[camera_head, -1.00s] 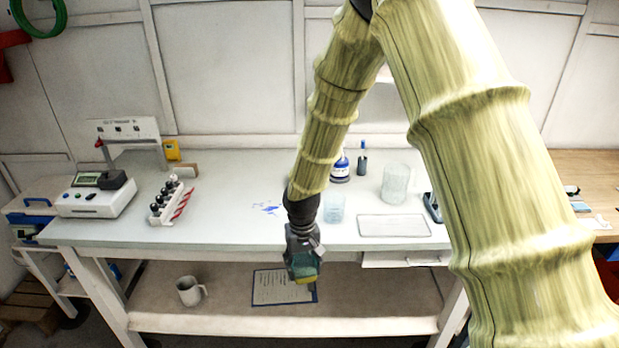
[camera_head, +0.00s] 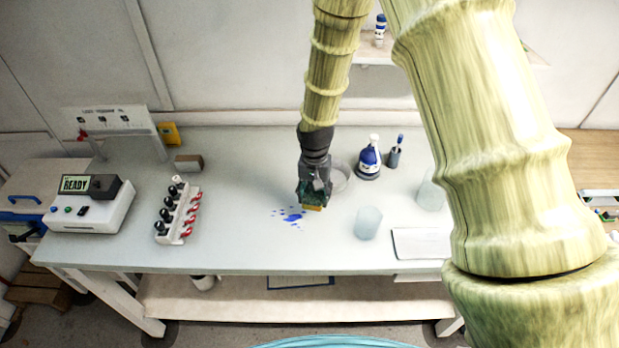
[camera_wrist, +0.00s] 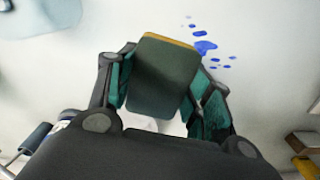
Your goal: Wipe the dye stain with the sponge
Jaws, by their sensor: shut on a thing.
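The dye stain (camera_head: 291,217) is a cluster of blue blotches and small spots on the pale worktop, left of centre. It also shows in the wrist view (camera_wrist: 205,47), just beyond the sponge's upper right corner. My gripper (camera_head: 314,196) is shut on the sponge (camera_head: 312,208), which shows as a dark green block with a yellow edge in the wrist view (camera_wrist: 162,76). The gripper points down just right of the stain. The sponge appears slightly above the worktop and apart from the main blotch; the exact gap is hard to tell.
A rack with red-tipped items (camera_head: 178,212) and a device reading READY (camera_head: 88,204) stand to the left. A clear dish (camera_head: 340,178) is close behind the gripper. A beaker (camera_head: 368,223), a blue-labelled bottle (camera_head: 369,160) and a white tray (camera_head: 418,243) stand right. The worktop's front left is clear.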

